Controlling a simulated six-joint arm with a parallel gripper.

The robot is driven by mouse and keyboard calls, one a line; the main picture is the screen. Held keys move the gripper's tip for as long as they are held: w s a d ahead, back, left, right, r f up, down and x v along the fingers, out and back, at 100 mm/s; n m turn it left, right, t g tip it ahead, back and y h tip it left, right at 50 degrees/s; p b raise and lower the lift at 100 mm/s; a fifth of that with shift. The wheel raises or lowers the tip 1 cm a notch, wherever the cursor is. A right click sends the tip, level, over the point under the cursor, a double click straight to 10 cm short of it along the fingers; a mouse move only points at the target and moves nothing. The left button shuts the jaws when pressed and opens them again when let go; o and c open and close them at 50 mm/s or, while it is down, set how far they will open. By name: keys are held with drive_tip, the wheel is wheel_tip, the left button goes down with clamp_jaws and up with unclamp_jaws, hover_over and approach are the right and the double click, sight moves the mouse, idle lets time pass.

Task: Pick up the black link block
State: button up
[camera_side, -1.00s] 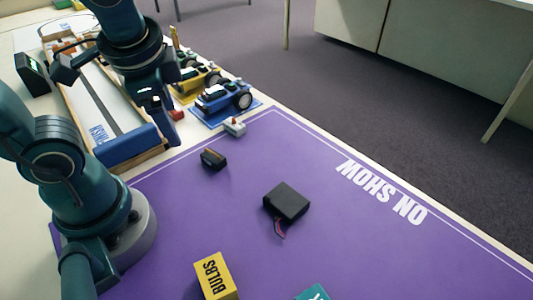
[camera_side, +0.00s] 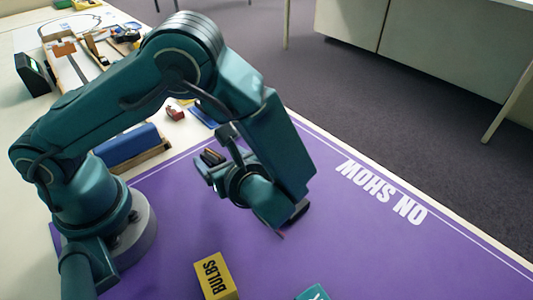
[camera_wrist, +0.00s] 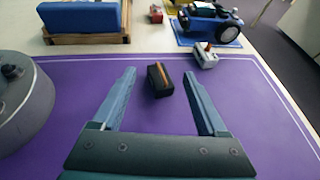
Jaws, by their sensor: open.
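The black link block (camera_side: 212,157), small and dark with an orange-brown stripe along its top, lies on the purple mat (camera_side: 365,240). It also shows in the wrist view (camera_wrist: 159,84), in line with the gap between my fingers. My gripper (camera_side: 215,157) is open and empty, low over the mat with its fingers pointing toward the block. In the wrist view the fingertips (camera_wrist: 159,73) appear on either side of the block, with mat visible between. I cannot tell their exact height over it.
A larger black box (camera_side: 301,212) is mostly hidden behind my arm.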

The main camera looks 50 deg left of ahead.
sight(207, 151)
drive_tip(key=shift+s+f+m, duration=0.25)
drive_tip(key=shift+f+m, duration=0.05)
drive_tip(key=shift+f, duration=0.1)
drive_tip(key=shift+x, duration=2.35)
clamp_jaws()
